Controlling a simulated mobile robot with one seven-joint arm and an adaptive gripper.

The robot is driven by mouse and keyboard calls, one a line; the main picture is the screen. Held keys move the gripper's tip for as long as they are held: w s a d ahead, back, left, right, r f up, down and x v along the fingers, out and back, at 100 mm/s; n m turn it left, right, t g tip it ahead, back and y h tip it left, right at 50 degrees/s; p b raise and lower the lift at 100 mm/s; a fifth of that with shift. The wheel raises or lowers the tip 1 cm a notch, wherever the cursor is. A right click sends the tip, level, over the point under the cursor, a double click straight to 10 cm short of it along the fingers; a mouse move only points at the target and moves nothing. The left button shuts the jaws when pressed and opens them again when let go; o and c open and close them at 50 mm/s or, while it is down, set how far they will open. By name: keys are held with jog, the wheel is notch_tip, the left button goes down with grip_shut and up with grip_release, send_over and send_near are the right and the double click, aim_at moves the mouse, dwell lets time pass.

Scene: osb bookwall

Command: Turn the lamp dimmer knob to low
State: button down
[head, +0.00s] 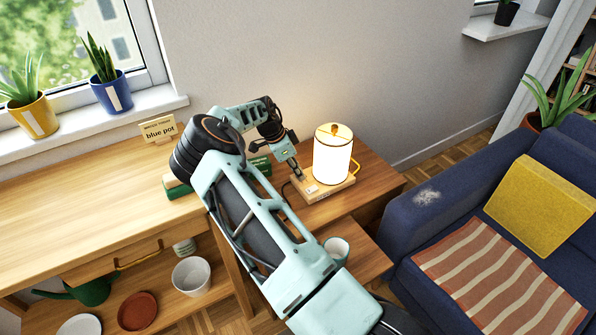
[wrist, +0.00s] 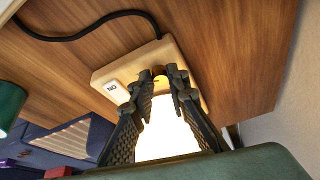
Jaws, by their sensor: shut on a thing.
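The lamp (head: 332,160) has a glowing white cylindrical shade and stands lit on a wooden base (head: 338,187) on the side table. My gripper (head: 298,177) reaches down to the left end of that base. In the wrist view my gripper (wrist: 161,76) has its two dark fingers closed around the dimmer knob (wrist: 159,84), a small brownish piece on the base. The fingers hide most of the knob, and its setting cannot be read. A white plate marked "ON" (wrist: 113,89) sits on the base beside the fingers. The bright shade (wrist: 166,135) shows between the fingers.
A black cord (wrist: 90,25) runs over the table from the base. The wooden desk (head: 80,215) stands left, with a "blue pot" sign (head: 159,131) at its back. A blue sofa (head: 420,205) stands right.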

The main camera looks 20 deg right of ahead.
jog(key=n, duration=0.1)
jog(key=n+t, duration=0.1)
jog(key=n, duration=0.1)
jog(key=shift+s+n, duration=0.25)
jog(key=shift+n, duration=0.05)
jog(key=n+t, duration=0.1)
jog(key=n, duration=0.1)
jog(key=n+t+y+b, duration=0.1)
jog(key=n, duration=0.1)
jog(key=shift+s+d, duration=0.15)
jog(key=n+b, duration=0.1)
jog(key=n, duration=0.1)
jog(key=n+t+y+b, duration=0.1)
jog(key=n, duration=0.1)
jog(key=n+b, duration=0.1)
jog(key=shift+s+d+f+n+y, duration=0.1)
jog(key=shift+s+d+n+y, duration=0.05)
jog(key=shift+d+n+y, duration=0.2)
jog(key=shift+n+t+y+b, duration=0.5)
jog(key=shift+n+b, duration=0.45)
jog(key=shift+n, duration=0.5)
jog(key=c, duration=1.9)
grip_release()
